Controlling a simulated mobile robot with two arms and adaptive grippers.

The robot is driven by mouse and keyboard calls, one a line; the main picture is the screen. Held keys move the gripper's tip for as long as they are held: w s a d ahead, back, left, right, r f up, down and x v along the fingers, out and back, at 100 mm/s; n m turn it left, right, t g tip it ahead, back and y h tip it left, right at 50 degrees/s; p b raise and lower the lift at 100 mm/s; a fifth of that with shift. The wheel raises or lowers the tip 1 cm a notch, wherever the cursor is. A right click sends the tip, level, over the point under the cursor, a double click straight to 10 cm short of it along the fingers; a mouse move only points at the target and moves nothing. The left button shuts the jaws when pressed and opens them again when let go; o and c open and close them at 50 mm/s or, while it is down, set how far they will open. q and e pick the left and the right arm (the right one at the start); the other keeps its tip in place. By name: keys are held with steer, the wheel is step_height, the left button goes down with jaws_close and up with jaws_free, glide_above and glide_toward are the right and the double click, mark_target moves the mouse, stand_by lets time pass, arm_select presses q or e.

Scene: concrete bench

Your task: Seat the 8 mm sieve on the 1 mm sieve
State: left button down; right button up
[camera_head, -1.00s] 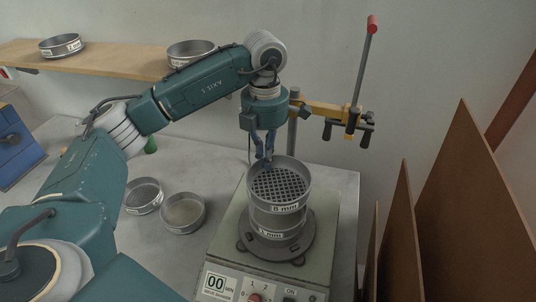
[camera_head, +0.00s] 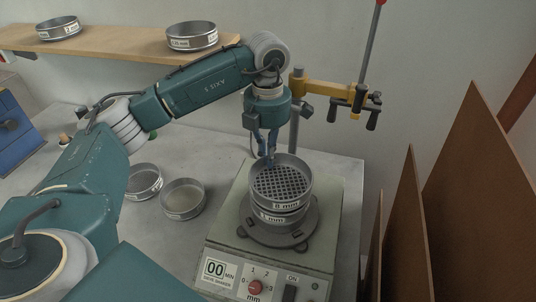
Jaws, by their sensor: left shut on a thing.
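The 8 mm sieve (camera_head: 286,204), a round metal sieve with a coarse grid, is directly above the 1 mm sieve (camera_head: 266,216). Their walls overlap in the picture with little or no gap; I cannot tell whether it is fully seated. The 1 mm sieve stands on the round dark plate of the shaker (camera_head: 225,238), and only a low band of its wall and its label show. My left gripper (camera_head: 268,160) points down and is shut on the back-left rim of the 8 mm sieve. My right gripper is not in view.
Two more sieves (camera_head: 183,199) (camera_head: 144,181) lie on the bench left of the shaker. A wooden shelf (camera_head: 110,39) holds two others. A clamp stand (camera_head: 320,88) is behind the shaker. Brown boards (camera_head: 480,200) stand at the right, and a blue box (camera_head: 15,135) is at far left.

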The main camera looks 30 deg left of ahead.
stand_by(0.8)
arm_select(q)
steer(key=shift+f+b, duration=0.6)
steer(key=shift+f, duration=0.05)
stand_by(0.3)
steer(key=c, duration=1.8)
jaws_free()
steer(key=shift+c, duration=0.2)
step_height(320, 180, up, 12)
